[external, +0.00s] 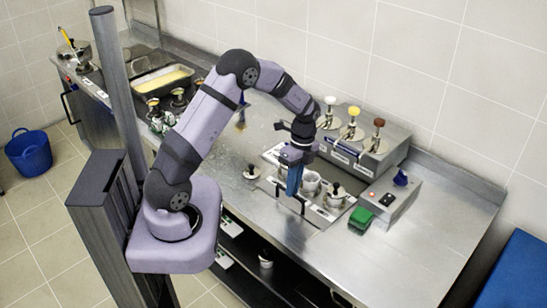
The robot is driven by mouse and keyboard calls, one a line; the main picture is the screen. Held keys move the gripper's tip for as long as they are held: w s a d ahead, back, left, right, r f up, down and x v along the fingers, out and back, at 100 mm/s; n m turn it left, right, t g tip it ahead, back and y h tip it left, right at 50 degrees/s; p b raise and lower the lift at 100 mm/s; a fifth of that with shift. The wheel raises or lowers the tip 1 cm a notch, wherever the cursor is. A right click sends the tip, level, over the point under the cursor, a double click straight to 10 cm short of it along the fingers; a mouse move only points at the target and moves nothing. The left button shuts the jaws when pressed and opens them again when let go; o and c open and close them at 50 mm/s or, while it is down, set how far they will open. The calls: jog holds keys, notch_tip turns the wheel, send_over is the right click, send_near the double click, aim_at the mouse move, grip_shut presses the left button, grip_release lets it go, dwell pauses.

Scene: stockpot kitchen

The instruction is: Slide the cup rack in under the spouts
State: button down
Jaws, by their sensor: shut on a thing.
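The cup rack (319,213) is a low metal tray on the steel counter, holding metal cups, one of them (335,195) with a dark-knobbed item in or on it. My gripper (291,194) points down at the rack's near left side. Its blue fingers are shut on the rack, though they hide the exact place of the grip. The dispenser (371,160) stands behind the rack against the wall side, with white, yellow and brown pump knobs on top. The spouts are too small to make out, partly behind my wrist. I cannot tell how far the rack reaches beneath them.
A grey box (392,200) with a red button and a blue item stands right of the rack. A green sponge (360,218) lies near the rack's right end. A lidded small pot (252,172) is to the left. The counter's right front is clear.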

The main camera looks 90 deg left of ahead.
aim_at(317, 176)
jog(key=w+a, duration=0.8)
jog(key=shift+w, duration=0.1)
jog(key=shift+a+r, duration=0.15)
jog(key=shift+w, duration=0.1)
jog(key=c, duration=1.8)
grip_release()
jog(key=shift+a, duration=0.1)
jog(key=shift+c, duration=0.2)
notch_tip(317, 176, up, 7)
jog(key=w+b, duration=0.1)
jog(key=shift+a+b, duration=0.4)
jog(key=shift+a, duration=0.05)
jog(key=shift+d, duration=0.1)
